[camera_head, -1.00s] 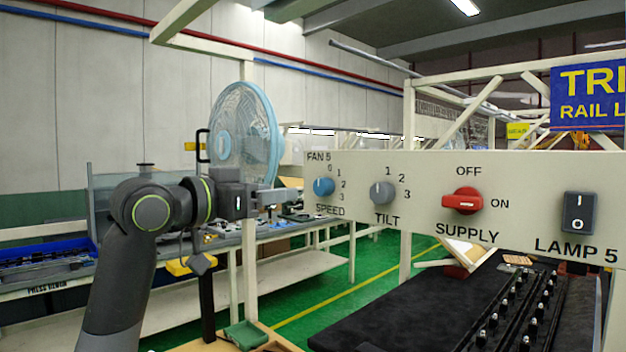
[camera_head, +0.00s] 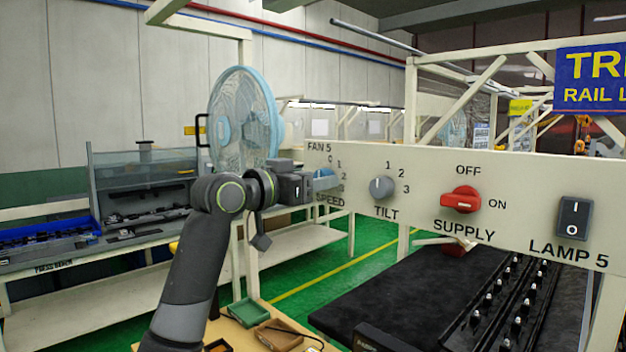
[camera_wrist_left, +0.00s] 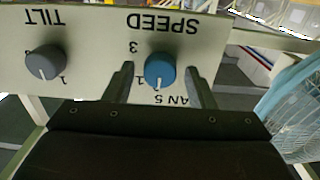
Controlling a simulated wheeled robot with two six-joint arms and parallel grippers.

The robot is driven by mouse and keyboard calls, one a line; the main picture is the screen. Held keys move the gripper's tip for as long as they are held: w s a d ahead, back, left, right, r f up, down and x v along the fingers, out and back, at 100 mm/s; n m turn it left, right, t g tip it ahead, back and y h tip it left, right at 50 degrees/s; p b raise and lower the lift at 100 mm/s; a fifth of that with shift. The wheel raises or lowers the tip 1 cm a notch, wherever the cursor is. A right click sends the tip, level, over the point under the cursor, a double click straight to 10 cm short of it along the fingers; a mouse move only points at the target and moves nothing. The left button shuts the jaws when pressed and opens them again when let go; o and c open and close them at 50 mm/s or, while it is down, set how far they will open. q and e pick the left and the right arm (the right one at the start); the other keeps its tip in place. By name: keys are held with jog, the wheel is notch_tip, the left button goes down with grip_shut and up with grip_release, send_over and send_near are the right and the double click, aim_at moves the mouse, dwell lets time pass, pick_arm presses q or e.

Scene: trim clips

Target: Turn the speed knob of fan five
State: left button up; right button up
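The blue speed knob (camera_head: 325,180) sits at the left end of the cream panel (camera_head: 410,165), under the label FAN 5. It is partly hidden by my left gripper (camera_head: 312,184) in the head view. In the left wrist view the panel is upside down, and the knob (camera_wrist_left: 160,69) lies between the two fingertips of my left gripper (camera_wrist_left: 160,78), with a gap on each side. The gripper is open. The knob's white mark points down in that view, near the digit 1. The blue fan (camera_head: 243,120) stands behind the panel's left end. My right gripper is not in view.
A grey tilt knob (camera_head: 382,187) is close to the right of the speed knob. Farther right are a red supply switch (camera_head: 461,199) and a black lamp rocker (camera_head: 574,217). A black mat (camera_head: 400,295) with rails lies below the panel.

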pick_arm(q)
jog(key=c, duration=0.8)
jog(key=shift+m+b, duration=2)
jog(key=shift+m, duration=1.9)
jog(key=o, duration=0.9)
jog(key=shift+o, duration=0.2)
jog(key=shift+a, duration=0.1)
